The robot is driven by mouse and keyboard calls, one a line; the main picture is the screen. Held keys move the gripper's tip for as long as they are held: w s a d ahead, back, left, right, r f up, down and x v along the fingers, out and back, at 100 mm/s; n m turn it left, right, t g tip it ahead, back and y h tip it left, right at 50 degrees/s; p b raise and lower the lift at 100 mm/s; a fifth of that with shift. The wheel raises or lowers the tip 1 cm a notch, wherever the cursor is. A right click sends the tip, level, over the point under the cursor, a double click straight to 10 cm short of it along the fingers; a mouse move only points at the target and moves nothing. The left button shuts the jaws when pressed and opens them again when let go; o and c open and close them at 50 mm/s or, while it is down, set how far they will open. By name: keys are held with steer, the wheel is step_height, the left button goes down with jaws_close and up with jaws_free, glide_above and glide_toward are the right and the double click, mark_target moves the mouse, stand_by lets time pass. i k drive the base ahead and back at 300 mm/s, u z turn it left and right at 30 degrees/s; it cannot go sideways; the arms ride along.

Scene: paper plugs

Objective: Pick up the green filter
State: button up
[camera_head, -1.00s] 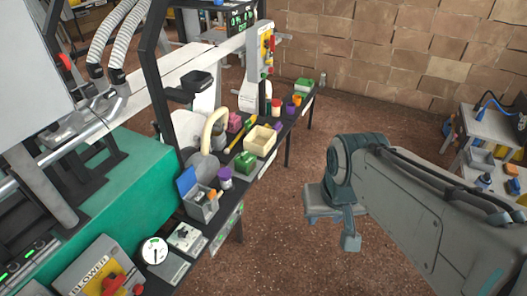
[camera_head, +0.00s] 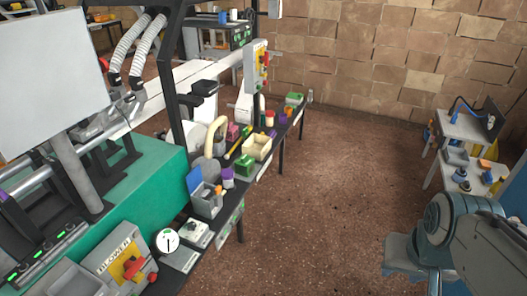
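Two green items stand on the long narrow bench, and I cannot tell which one is the filter. One green block (camera_head: 244,166) sits mid-bench, left of a cream open box. Another green block (camera_head: 294,98) sits at the far end of the bench. My gripper (camera_head: 415,262) is at the lower right, over the floor and well apart from both. Its fingers are not clear, so I cannot tell whether it is open or shut. Nothing is seen held in it.
The bench also carries a cream box (camera_head: 257,147), a grey bin with a blue lid (camera_head: 207,198), purple-topped jars (camera_head: 227,176) and a curved cream pipe (camera_head: 214,135). A green machine (camera_head: 130,195) stands left. A side table (camera_head: 465,128) stands right. The brown floor between is clear.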

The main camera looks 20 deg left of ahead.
mark_target(245, 166)
steer(key=z, duration=0.1)
steer(key=i, duration=1.35)
steer(key=u, duration=0.3)
steer(key=i, duration=1.35)
steer(key=u, duration=1.75)
steer(key=i, duration=0.85)
steer(key=u, duration=0.75)
